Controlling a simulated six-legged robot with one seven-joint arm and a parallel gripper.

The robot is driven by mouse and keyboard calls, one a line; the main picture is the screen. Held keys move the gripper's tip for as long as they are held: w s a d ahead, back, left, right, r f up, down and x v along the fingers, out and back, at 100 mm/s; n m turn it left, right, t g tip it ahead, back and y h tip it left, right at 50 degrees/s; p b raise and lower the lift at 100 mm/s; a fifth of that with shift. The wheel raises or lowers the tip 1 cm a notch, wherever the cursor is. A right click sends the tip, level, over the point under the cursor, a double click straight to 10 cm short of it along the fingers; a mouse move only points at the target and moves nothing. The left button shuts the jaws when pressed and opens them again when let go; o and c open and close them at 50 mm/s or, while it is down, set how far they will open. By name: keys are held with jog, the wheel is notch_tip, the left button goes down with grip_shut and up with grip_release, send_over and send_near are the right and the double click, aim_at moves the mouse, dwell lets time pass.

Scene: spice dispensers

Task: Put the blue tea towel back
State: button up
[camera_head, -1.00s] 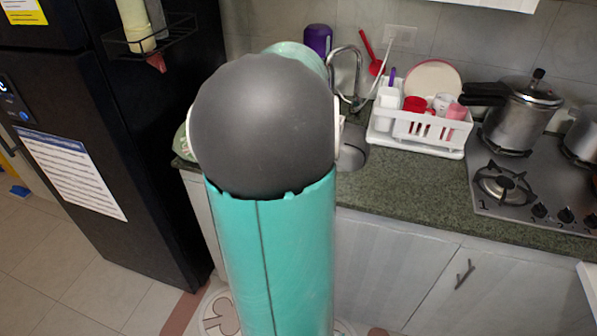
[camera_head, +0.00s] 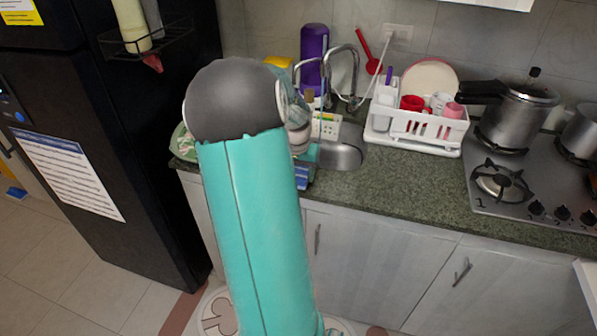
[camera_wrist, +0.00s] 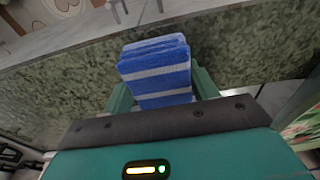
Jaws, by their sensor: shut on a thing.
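The blue tea towel (camera_wrist: 155,68), folded with white stripes, sits between the fingers of my gripper (camera_wrist: 162,90) in the wrist view. The fingers are shut on it, one on each side. The towel is over the granite counter near its front edge. In the head view my arm hides most of the gripper, and only a small teal and blue part shows at the counter edge left of the sink.
The sink (camera_head: 340,155) and tap (camera_head: 352,75) are right of my arm. A white dish rack (camera_head: 425,127) and a stove with a pressure cooker (camera_head: 520,112) stand farther right. The black fridge (camera_head: 110,150) is close on the left. The counter (camera_head: 400,180) before the rack is clear.

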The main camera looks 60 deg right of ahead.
aim_at(297, 173)
jog(key=shift+f, duration=0.2)
jog(key=o, duration=1.3)
jog(key=shift+r, duration=0.1)
notch_tip(297, 173, up, 12)
jog(key=a, duration=0.1)
jog(key=w+a+r+n+t, duration=0.15)
jog(key=w+a, duration=0.25)
jog(key=a, duration=0.4)
jog(key=w+a+r+n+t, duration=0.1)
jog(key=w+a+r+n, duration=0.2)
jog(key=a, duration=0.4)
jog(key=w+a+r+n+t+y, duration=0.15)
jog(key=a+n, duration=0.55)
jog(key=a, duration=1.4)
jog(key=s+a+n, duration=0.1)
jog(key=a, duration=0.2)
jog(key=s+a+n+t, duration=0.1)
jog(key=s+a+n, duration=0.1)
jog(key=a, duration=0.2)
jog(key=s+a+n, duration=0.1)
jog(key=a, duration=0.3)
jog(key=shift+s+a+f+n, duration=0.1)
jog(key=shift+s+f+n, duration=0.1)
jog(key=shift+s+n, duration=0.15)
